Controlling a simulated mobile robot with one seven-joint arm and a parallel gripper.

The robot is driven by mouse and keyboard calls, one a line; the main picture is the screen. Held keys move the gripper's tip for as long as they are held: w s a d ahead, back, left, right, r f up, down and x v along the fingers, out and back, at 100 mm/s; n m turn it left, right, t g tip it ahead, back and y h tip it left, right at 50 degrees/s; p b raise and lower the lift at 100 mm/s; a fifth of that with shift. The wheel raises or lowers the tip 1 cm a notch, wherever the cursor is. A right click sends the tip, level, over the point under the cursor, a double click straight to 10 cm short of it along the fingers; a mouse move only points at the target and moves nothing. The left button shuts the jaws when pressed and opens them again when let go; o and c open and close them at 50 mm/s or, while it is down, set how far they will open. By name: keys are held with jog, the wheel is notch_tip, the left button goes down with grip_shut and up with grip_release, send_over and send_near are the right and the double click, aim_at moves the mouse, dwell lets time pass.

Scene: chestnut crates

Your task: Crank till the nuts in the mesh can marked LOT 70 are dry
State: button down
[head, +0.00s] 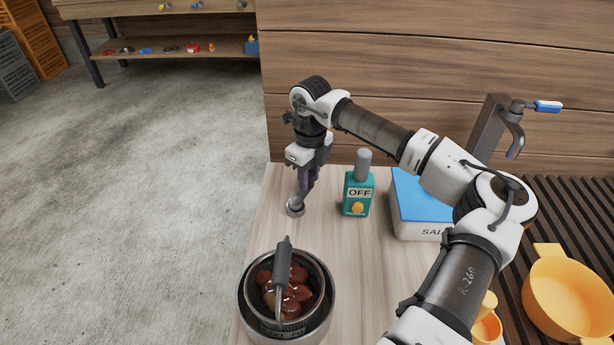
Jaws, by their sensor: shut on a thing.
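A mesh can (325,285) with a dark rim sits in a round metal bowl (246,310) at the front of the counter. Several glossy brown nuts (296,293) lie inside. A crank with a dark grip (283,264) stands over it. Marking on its lower front is too small to read. My gripper (300,195) points down behind the can, apart from the crank. It is shut on a small grey round piece (295,208) at the counter's left edge; what this piece is, I cannot tell. Whether it touches the counter is unclear.
A teal device (358,180) reading OFF, with an orange button, stands right of my gripper. A blue-lidded box (418,200), partly hidden by my arm, stands behind. A tap (490,130), dark slatted rack (590,215), yellow pot (570,295) and yellow cup (487,328) are at right.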

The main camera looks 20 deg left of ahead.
jog(key=shift+s+d+f+m+b, duration=0.2)
jog(key=shift+d+m+b, duration=0.45)
jog(key=shift+m+b, duration=0.55)
jog(key=m+b, duration=0.1)
jog(key=s+d+m+b, duration=0.1)
jog(key=m+b, duration=0.1)
jog(key=shift+s+d+m, duration=0.1)
jog(key=shift+d+m, duration=0.15)
jog(key=shift+m, duration=0.05)
jog(key=m+b, duration=0.1)
jog(key=m, duration=0.1)
jog(key=s+d+m+b, duration=0.1)
jog(key=b, duration=0.1)
jog(key=shift+s+m, duration=0.3)
jog(key=shift+m, duration=0.1)
jog(key=shift+s+d+r+m+b, duration=0.1)
jog(key=shift+s+r+m+b, duration=0.1)
jog(key=shift+s+m+b, duration=0.4)
jog(key=shift+w+m, duration=0.15)
jog(key=shift+m, duration=0.15)
jog(key=c, duration=1.1)
grip_release()
notch_tip(320, 180, up, 14)
jog(key=shift+d, duration=0.2)
